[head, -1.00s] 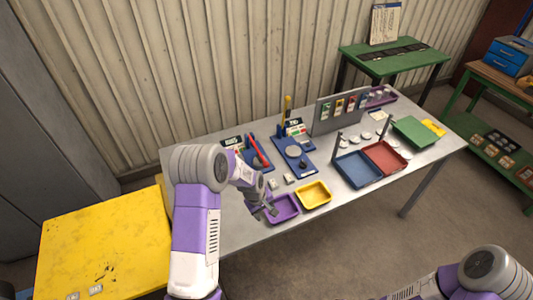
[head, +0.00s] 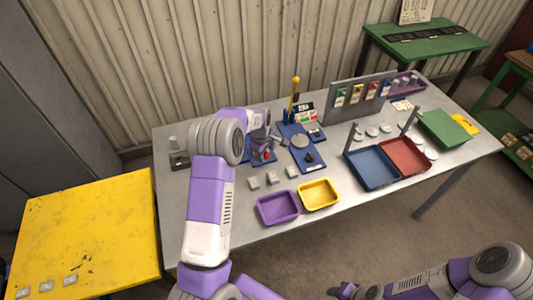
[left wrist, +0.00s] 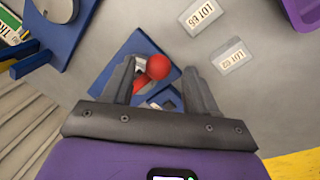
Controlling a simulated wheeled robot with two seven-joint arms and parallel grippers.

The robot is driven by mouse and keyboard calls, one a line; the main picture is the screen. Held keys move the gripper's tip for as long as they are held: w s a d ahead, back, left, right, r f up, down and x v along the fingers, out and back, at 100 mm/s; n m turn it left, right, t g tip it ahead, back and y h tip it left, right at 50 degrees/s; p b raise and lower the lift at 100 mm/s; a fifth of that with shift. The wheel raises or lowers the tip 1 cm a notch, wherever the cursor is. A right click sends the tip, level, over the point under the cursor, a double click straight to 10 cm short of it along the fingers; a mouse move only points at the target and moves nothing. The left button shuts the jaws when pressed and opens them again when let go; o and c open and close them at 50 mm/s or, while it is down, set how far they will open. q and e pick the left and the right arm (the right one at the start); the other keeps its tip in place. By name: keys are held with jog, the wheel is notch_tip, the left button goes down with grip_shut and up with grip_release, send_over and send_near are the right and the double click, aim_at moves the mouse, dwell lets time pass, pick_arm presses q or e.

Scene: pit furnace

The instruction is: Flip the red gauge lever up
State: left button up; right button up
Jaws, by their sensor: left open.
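The red gauge lever is mostly hidden by my left arm in the head view, where a bit of red (head: 267,155) shows beside the gripper. In the left wrist view its red ball knob (left wrist: 158,67) lies between the two fingers, over its blue base (left wrist: 108,80). My left gripper (head: 264,152) is open, with its fingers (left wrist: 158,80) on either side of the knob. I cannot tell whether they touch it. My right gripper (head: 345,291) is low at the bottom edge, away from the table; its jaws are too small to read.
A blue gauge stand with an upright yellow lever (head: 294,90) is just right of the red one. Small labelled blocks (head: 272,178), a purple tray (head: 278,220) and a yellow tray (head: 335,203) lie in front. Blue (head: 373,185) and red (head: 425,170) trays stand further right.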

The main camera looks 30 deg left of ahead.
pick_arm(q)
jog(key=shift+w+f, duration=0.25)
jog(key=shift+f, duration=0.55)
grip_shut()
